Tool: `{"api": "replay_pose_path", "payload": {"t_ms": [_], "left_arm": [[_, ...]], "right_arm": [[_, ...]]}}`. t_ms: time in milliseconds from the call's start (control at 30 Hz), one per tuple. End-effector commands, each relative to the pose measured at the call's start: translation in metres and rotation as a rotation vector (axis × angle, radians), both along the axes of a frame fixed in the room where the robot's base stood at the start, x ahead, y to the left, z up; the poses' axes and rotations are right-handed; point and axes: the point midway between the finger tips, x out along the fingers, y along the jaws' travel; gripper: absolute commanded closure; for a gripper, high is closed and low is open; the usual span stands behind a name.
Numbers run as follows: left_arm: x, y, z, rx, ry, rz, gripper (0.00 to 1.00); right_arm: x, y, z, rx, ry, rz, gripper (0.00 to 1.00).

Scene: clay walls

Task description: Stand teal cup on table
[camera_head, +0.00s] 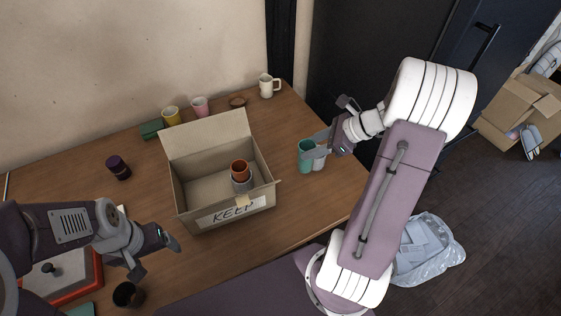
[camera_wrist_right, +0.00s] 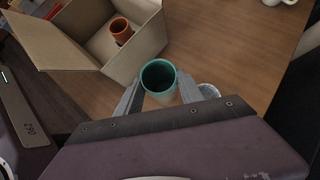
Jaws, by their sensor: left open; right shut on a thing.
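The teal cup (camera_head: 304,157) is upright at the right of the cardboard box, near the table's right side. My right gripper (camera_head: 316,146) is shut on it. In the right wrist view the teal cup (camera_wrist_right: 158,77) sits between the two fingers (camera_wrist_right: 160,88), its open mouth facing the camera. I cannot tell whether its base touches the wooden table (camera_head: 290,215). A pale cup (camera_head: 320,161) is close beside it, partly hidden by the gripper; it also shows in the wrist view (camera_wrist_right: 208,91). My left gripper (camera_head: 156,259) is open and empty over the table's front left.
The open box (camera_head: 190,213) marked KEEP holds stacked orange (camera_head: 239,167) and grey cups. Yellow (camera_head: 171,116), pink (camera_head: 200,107) and cream (camera_head: 267,86) cups stand behind it. A purple cup (camera_head: 118,167) is left, a black cup (camera_head: 128,295) in front. Table right of the box is mostly clear.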

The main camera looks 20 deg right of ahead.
Motion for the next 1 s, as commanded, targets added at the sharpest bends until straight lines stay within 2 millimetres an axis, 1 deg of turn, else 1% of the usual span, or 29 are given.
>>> {"api": "replay_pose_path", "payload": {"t_ms": [33,100,200,267,400,467,600,667,700,867,1000], "left_arm": [[0.0,0.0,-0.008,0.0,0.0,0.0,0.18],[0.0,0.0,-0.012,0.0,0.0,0.0,0.18],[0.0,0.0,-0.015,0.0,0.0,0.0,0.18],[0.0,0.0,-0.016,0.0,0.0,0.0,0.18],[0.0,0.0,-0.015,0.0,0.0,0.0,0.18],[0.0,0.0,-0.018,0.0,0.0,0.0,0.18],[0.0,0.0,-0.03,0.0,0.0,0.0,0.18],[0.0,0.0,-0.033,0.0,0.0,0.0,0.18],[0.0,0.0,-0.033,0.0,0.0,0.0,0.18],[0.0,0.0,-0.03,0.0,0.0,0.0,0.18],[0.0,0.0,-0.034,0.0,0.0,0.0,0.18]], "right_arm": [[0.004,0.014,-0.012,0.001,0.002,0.006,1.0],[0.01,0.029,-0.021,0.001,0.001,0.007,1.0],[0.017,0.043,-0.029,0.0,0.001,0.004,1.0],[0.019,0.047,-0.031,-0.002,0.0,0.003,1.0],[0.02,0.049,-0.032,-0.001,-0.001,0.0,1.0],[0.02,0.049,-0.037,0.0,0.0,0.0,1.0],[0.019,0.049,-0.063,0.002,0.003,-0.001,1.0],[0.019,0.049,-0.072,0.002,0.002,0.0,1.0],[0.019,0.049,-0.074,0.0,0.001,0.001,1.0],[0.02,0.049,-0.072,0.0,-0.001,0.001,1.0],[0.02,0.049,-0.075,0.0,-0.001,0.001,1.0]]}}
